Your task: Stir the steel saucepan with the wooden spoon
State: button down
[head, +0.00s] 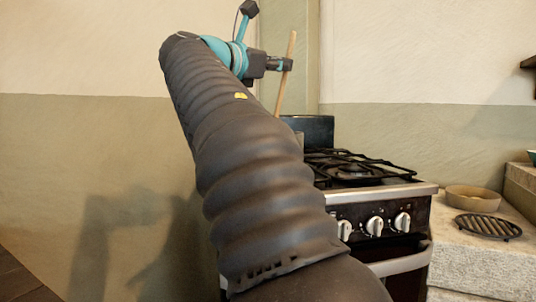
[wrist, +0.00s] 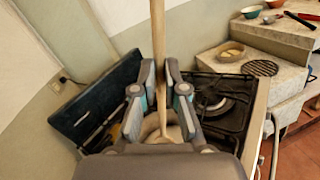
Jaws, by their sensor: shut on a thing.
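The wooden spoon (head: 282,92) stands nearly upright in the head view, tilted slightly, with its handle top above my gripper (head: 286,64). In the wrist view the spoon (wrist: 158,35) runs down between the two fingers of my gripper (wrist: 158,78), which is shut on its handle. The saucepan (wrist: 151,124) shows only as a pale rounded part below the fingers in the wrist view. The spoon's lower end reaches toward it, but my gripper hides most of both. I cannot tell whether the spoon touches the pan.
The stove (head: 380,190) has black grates (head: 350,168), front knobs and a raised dark lid (wrist: 95,100) at the back. To its right, a stone counter (head: 465,255) holds a shallow bowl (head: 472,198) and a round trivet (head: 488,227). The wall is close behind.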

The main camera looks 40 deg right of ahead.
notch_tip(320, 180, up, 8)
jog(key=s+p, duration=0.3)
jog(key=p, duration=0.4)
jog(key=shift+a+p, duration=0.2)
jog(key=shift+p, duration=0.1)
dwell(0.4)
dwell(0.5)
jog(key=shift+w+r+p, duration=0.1)
jog(key=shift+r+p, duration=0.75)
jog(key=shift+r, duration=1.7)
